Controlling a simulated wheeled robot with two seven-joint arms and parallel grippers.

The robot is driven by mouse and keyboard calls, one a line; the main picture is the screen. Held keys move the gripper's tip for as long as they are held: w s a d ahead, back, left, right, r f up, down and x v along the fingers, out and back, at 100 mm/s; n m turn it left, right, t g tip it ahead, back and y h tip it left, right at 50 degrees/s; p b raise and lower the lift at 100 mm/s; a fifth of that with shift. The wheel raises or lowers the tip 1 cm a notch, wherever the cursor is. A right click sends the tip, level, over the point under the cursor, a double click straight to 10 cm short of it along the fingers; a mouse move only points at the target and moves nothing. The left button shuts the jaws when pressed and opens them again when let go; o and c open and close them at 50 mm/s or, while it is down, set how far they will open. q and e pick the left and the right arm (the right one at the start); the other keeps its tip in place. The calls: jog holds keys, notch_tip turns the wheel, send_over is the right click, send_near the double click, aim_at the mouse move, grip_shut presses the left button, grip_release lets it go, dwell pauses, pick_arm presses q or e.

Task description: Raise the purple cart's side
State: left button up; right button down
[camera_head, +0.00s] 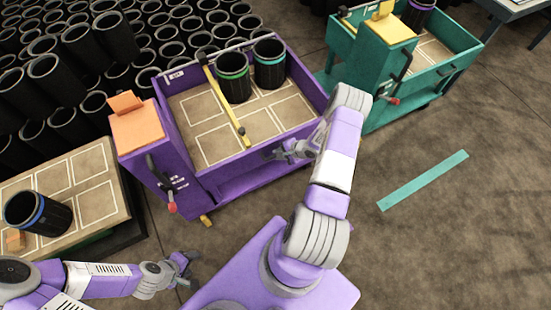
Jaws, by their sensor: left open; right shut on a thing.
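The purple cart (155,135) stands in the middle of the view. Its near side (232,174) runs along the front edge of the bed, and my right arm covers its right end. How far up this side stands is hard to tell. My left gripper (188,268) is open and empty, low over the floor in front of the cart.
A teal cart (375,75) is behind right. A low table (95,190) is left. Floor at right is clear.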

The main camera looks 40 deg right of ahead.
jog(key=shift+w+r, duration=0.15)
jog(key=shift+w, duration=0.3)
jog(key=c, duration=1.1)
grip_release()
jog(key=shift+d+r, duration=0.1)
jog(key=shift+s+d+r, duration=0.15)
jog(key=shift+s+r, duration=0.05)
jog(key=shift+r, duration=0.1)
jog(key=p+v, duration=0.2)
jog(key=v, duration=0.4)
jog(key=shift+s+r, duration=0.15)
jog(key=shift+s, duration=0.3)
